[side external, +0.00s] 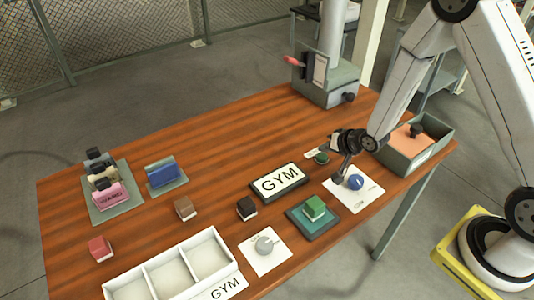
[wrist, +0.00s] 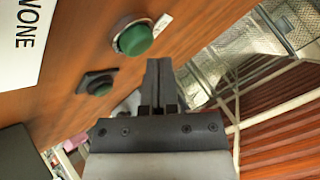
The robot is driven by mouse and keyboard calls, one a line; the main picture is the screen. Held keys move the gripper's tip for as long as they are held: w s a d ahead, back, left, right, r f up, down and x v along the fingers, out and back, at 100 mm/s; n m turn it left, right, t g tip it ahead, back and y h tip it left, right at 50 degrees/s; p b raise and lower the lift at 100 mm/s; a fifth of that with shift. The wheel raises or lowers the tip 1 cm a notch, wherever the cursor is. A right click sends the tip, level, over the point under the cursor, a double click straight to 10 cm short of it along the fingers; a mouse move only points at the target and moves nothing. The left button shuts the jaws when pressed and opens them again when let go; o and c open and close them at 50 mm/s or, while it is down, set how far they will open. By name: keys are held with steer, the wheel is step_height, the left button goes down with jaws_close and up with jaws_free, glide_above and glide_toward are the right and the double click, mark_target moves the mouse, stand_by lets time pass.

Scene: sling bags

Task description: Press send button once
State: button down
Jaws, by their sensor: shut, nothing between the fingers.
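A round green button (side external: 321,157) with a small white label (side external: 311,154) sits on the wooden table, just left of my gripper. The label is too small to read. In the wrist view a green button (wrist: 135,38) on a pale round base shows above and left of my fingertips, with a white tag beside it. The fingers (wrist: 159,62) appear apart from the green button. Whether they touch the knob's card I cannot tell.
A second green, button-like thing (wrist: 97,85) on a dark base shows in the wrist view. A grey-green bin (side external: 433,152) stands right.

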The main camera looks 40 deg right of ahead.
mark_target(324, 157)
steer(key=shift+f, duration=0.8)
stand_by(1.0)
steer(key=shift+r, duration=0.9)
steer(key=shift+r, duration=0.1)
stand_by(0.4)
steer(key=shift+r, duration=2.4)
steer(key=shift+r, duration=0.1)
steer(key=s+a+r+n+g, duration=0.1)
steer(key=s+r+n+g, duration=0.1)
steer(key=s, duration=0.3)
steer(key=s+a+r+n+g, duration=0.1)
steer(key=s+r+n+g, duration=0.1)
steer(key=s, duration=0.4)
steer(key=s+a+r+n+g+h, duration=0.1)
steer(key=s+r+n+g, duration=0.1)
steer(key=s, duration=0.3)
steer(key=shift+s+a+r+n+g, duration=0.2)
steer(key=shift+s+r+n+g, duration=0.1)
steer(key=shift+r+n, duration=0.5)
